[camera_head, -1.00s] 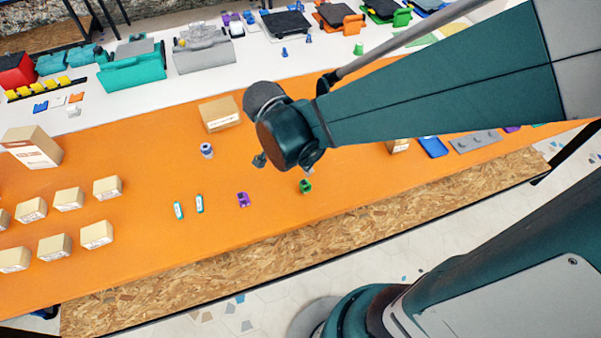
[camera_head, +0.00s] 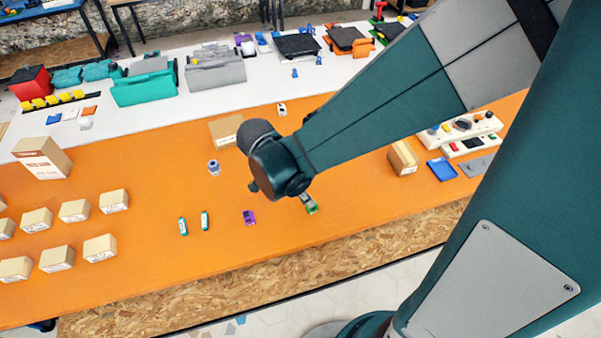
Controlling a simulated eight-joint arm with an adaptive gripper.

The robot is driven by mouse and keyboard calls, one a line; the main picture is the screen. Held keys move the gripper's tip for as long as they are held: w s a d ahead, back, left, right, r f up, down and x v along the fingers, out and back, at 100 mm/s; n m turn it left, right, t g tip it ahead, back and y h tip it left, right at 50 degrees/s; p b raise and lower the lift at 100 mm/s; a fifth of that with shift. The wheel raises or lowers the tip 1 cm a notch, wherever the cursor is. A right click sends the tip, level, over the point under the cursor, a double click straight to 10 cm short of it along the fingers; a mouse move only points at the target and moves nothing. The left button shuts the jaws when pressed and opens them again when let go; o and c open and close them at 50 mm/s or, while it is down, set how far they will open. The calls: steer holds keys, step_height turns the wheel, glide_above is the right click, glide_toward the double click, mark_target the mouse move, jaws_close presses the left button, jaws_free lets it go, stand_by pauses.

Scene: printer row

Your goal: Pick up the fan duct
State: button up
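No label marks the fan duct; two small printed parts on the orange table are candidates, and I cannot tell which it is. One is a purple part (camera_head: 249,217), lying clear of my arm. The other is a green part (camera_head: 312,208), just below and right of my wrist. My gripper (camera_head: 307,200) is mostly hidden behind my dark teal wrist. Only a small grey tip shows, right at the green part. I cannot tell whether it touches the part or whether the fingers are open.
Two teal-and-white tubes (camera_head: 194,223) and a small white-purple spool (camera_head: 213,168) lie to the left. Several cardboard boxes (camera_head: 75,210) stand at the far left. One box (camera_head: 226,130) is behind my wrist, another (camera_head: 403,158) to the right. The table's front edge is bare.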

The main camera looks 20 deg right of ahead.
steer(key=shift+x, duration=1.2)
steer(key=shift+f+b, duration=0.1)
steer(key=shift+b, duration=0.2)
steer(key=shift+b+x, duration=0.85)
steer(key=shift+x, duration=1.65)
steer(key=shift+s, duration=0.15)
steer(key=c, duration=0.6)
